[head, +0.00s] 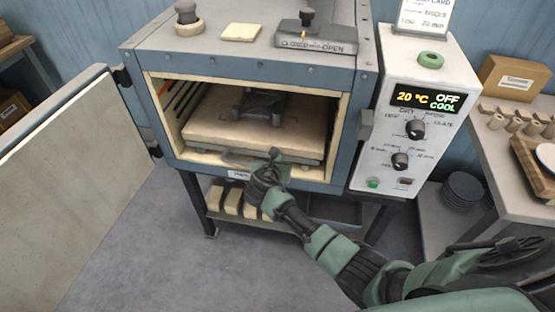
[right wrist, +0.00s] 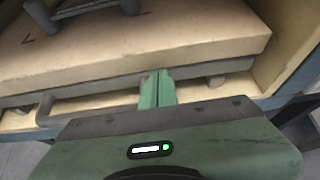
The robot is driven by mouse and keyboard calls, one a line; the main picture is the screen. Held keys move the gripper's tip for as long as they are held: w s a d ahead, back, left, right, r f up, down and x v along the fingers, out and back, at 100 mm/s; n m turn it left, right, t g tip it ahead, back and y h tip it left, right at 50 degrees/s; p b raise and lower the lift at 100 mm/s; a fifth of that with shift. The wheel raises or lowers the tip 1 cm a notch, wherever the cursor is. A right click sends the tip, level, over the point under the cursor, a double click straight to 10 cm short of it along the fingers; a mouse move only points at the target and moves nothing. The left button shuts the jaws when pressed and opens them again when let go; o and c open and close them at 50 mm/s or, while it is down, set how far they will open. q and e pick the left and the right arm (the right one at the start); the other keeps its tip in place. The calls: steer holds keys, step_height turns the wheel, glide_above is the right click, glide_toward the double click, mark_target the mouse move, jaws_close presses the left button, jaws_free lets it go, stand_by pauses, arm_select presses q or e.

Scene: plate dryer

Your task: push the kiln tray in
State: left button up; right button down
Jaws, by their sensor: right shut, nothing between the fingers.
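The kiln tray (head: 255,125) is a thick cream slab on a metal frame inside the open kiln chamber. A dark metal fixture (head: 262,104) stands on it. The tray's front edge lies near the chamber mouth, and a bar handle (head: 236,155) runs along its front. My right gripper (head: 273,156) is shut and empty at the tray front, right of the handle's middle. In the right wrist view its green fingertips (right wrist: 158,90) are against or very close to the tray's front rail (right wrist: 205,72); contact is hard to confirm. My left gripper is not in view.
The kiln door (head: 70,180) stands swung open to the left. The control panel (head: 415,120) reads 20 °C, OFF, COOL. A shelf with cream blocks (head: 232,200) is below the kiln. A side table (head: 510,150) with small parts stands at right.

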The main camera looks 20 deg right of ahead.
mark_target(281, 147)
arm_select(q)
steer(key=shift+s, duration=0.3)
arm_select(e)
steer(key=w+d, duration=0.1)
steer(key=w, duration=0.1)
steer(key=w+d, duration=0.1)
steer(key=w, duration=0.1)
steer(key=shift+d+r, duration=0.1)
steer(key=shift+d, duration=0.2)
steer(key=shift+d+r, duration=0.1)
steer(key=shift+d, duration=0.05)
arm_select(q)
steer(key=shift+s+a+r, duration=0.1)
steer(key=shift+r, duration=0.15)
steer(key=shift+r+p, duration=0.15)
steer(key=shift+p, duration=0.25)
arm_select(e)
steer(key=shift+r, duration=0.1)
